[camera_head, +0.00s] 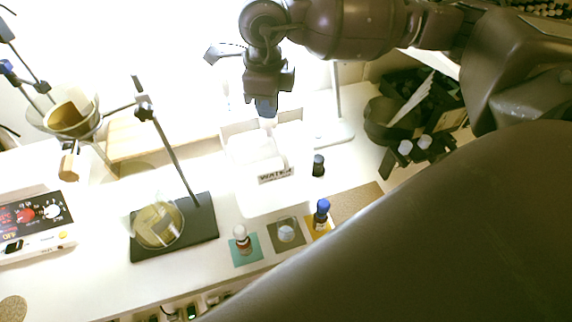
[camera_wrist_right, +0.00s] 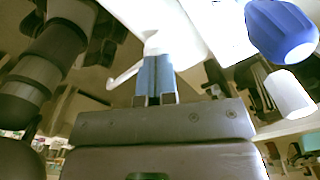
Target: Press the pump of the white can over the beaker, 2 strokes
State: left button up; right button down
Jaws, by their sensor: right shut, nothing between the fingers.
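The white can (camera_head: 255,150) with a dark "WATER" label stands at the centre of the table in the head view, its outline washed out by glare. In the wrist view a white pump head with a curved spout (camera_wrist_right: 126,76) shows just behind my fingers. My right gripper (camera_head: 266,106) points down above the can, its blue fingertips (camera_wrist_right: 157,78) shut together and empty. I cannot tell whether they touch the pump. A glass vessel (camera_head: 158,226), likely the beaker, stands on the black stand base. My left gripper is not in view.
A small glass jar (camera_head: 286,232), a white-capped bottle (camera_head: 242,240) and a blue-capped bottle (camera_head: 321,214) stand on coloured mats in front. A dark bottle (camera_head: 318,166) is right of the can. A hotplate (camera_head: 35,222) and a stand rod (camera_head: 175,155) are at left.

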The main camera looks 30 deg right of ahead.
jog(key=shift+f, duration=0.3)
jog(key=shift+f+b, duration=0.35)
jog(key=shift+b, duration=0.05)
jog(key=shift+f+b, duration=0.3)
jog(key=shift+f, duration=0.3)
jog(key=shift+r, duration=0.35)
jog(key=shift+r+p, duration=0.9)
jog(key=shift+r, duration=0.75)
